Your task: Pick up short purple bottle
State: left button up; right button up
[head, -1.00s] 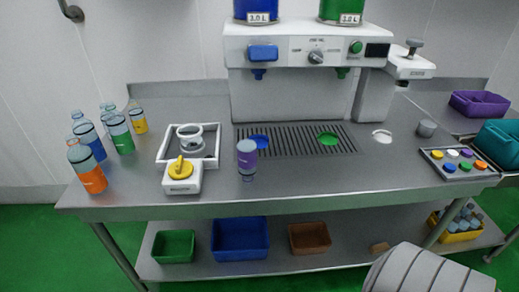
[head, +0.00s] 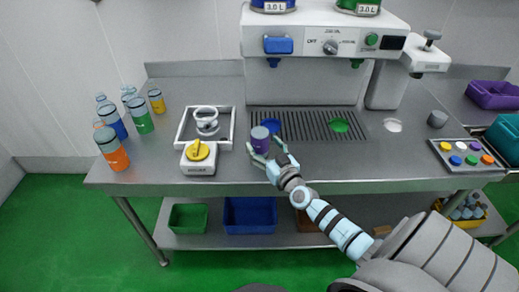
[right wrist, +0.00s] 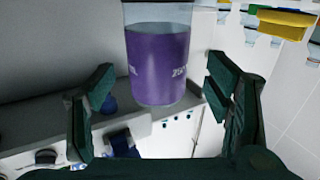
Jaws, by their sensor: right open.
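The short purple bottle (head: 260,139) stands on the steel counter in front of the drip grille in the head view. My right gripper (head: 266,158) is at the bottle, with its fingers spread on either side of it. In the right wrist view the bottle (right wrist: 158,62) shows large, with a purple label, between the two dark fingers of my right gripper (right wrist: 160,100). Gaps show between the bottle and both fingers, so the gripper is open. My left gripper is not in view.
A yellow-knobbed sealer-like unit (head: 199,157) and a white square frame (head: 228,131) stand left of the bottle. Several bottles, one of them orange (head: 112,150), stand farther left. The drink machine (head: 325,38) is behind. A tray of coloured caps (head: 446,158) lies right.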

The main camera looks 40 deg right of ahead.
jog(key=w, duration=0.2)
jog(key=w+d+b, duration=0.1)
jog(key=shift+w+f, duration=0.25)
jog(key=shift+w, duration=0.05)
jog(key=shift+a, duration=0.1)
jog(key=c, duration=1.1)
jog(key=shift+r, duration=0.15)
